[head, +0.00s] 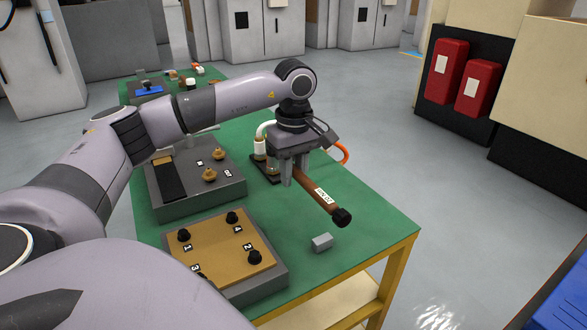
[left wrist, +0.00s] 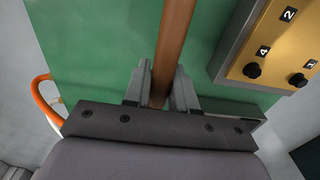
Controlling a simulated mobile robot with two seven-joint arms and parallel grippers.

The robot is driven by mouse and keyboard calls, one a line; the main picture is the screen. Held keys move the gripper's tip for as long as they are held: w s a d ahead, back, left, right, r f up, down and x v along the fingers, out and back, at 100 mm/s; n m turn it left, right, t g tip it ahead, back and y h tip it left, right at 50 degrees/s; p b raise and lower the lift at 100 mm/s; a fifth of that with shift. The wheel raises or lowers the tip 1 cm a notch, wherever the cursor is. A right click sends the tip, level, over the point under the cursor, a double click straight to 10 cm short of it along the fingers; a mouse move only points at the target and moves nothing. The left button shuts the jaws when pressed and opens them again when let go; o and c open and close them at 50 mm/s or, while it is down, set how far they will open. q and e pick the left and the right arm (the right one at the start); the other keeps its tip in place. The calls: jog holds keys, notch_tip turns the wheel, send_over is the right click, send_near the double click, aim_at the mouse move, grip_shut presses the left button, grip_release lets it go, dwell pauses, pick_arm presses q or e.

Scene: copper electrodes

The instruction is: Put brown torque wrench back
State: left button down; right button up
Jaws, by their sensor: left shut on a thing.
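The brown torque wrench (head: 333,207) has a brown shaft, a white label and a black end that points toward the front right of the table. My left gripper (head: 287,178) is shut on its shaft and holds it over the right part of the green table. In the left wrist view the brown shaft (left wrist: 174,42) runs between the two fingers (left wrist: 161,92). The wrench's far end is hidden behind the gripper. A small grey block (head: 321,243) stands on the table below the black end; I cannot tell if it is a holder. My right gripper is not in view.
A tan-topped box (head: 215,245) with black knobs and numbers sits at the table's front. A grey box (head: 222,188) with brass-coloured posts lies behind it. An orange hose (head: 345,152) and white fitting (head: 260,149) are near the gripper. The green table (head: 385,228) is clear at right.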

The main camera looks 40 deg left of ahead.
pick_arm(q)
jog(key=b, duration=0.4)
send_over(293, 214)
jog(key=shift+w+f, duration=0.1)
jog(key=shift+f, duration=3)
jog(key=shift+f+b, duration=0.4)
jog(key=shift+f, duration=0.65)
jog(key=shift+c, duration=1.8)
grip_release()
jog(key=shift+r+p, duration=2.4)
jog(key=shift+r, duration=0.65)
